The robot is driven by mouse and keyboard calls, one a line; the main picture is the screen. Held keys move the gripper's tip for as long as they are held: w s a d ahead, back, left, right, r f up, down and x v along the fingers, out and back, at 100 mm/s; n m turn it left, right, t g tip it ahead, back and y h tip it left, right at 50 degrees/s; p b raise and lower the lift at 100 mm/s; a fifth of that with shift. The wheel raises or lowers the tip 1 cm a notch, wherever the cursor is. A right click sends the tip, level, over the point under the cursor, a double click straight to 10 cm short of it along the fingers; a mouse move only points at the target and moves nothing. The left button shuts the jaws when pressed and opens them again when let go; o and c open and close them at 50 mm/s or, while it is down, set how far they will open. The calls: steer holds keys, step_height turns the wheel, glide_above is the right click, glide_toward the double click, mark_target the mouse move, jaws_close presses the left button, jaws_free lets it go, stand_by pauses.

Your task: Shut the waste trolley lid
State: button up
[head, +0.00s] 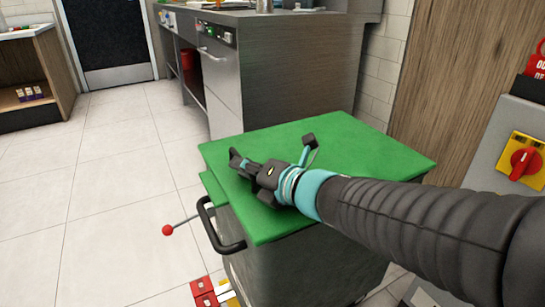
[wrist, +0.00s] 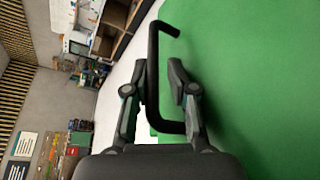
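The waste trolley (head: 300,265) is a dark grey bin with a black bar handle (head: 222,235) on its left side. Its flat green lid (head: 370,150) lies over the top and looks roughly level. A lower green piece (head: 212,188) shows under its left edge, and I cannot tell if the lid is fully seated. My gripper (head: 240,165) is over the left part of the lid; contact is unclear. In the wrist view my gripper (wrist: 157,72) has its fingers apart. The black handle (wrist: 153,70) appears between them, seemingly beyond, and the green lid (wrist: 250,70) fills the right.
A rod with a red knob (head: 167,230) sticks out left of the trolley. Red and yellow boxes (head: 210,292) are low beside it. A steel counter (head: 290,60) stands behind, and a grey panel with a red switch (head: 525,161) is at right. The tiled floor at left is clear.

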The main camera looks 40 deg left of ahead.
steer(key=shift+f, duration=0.25)
step_height(320, 180, up, 3)
glide_above(290, 207)
stand_by(0.6)
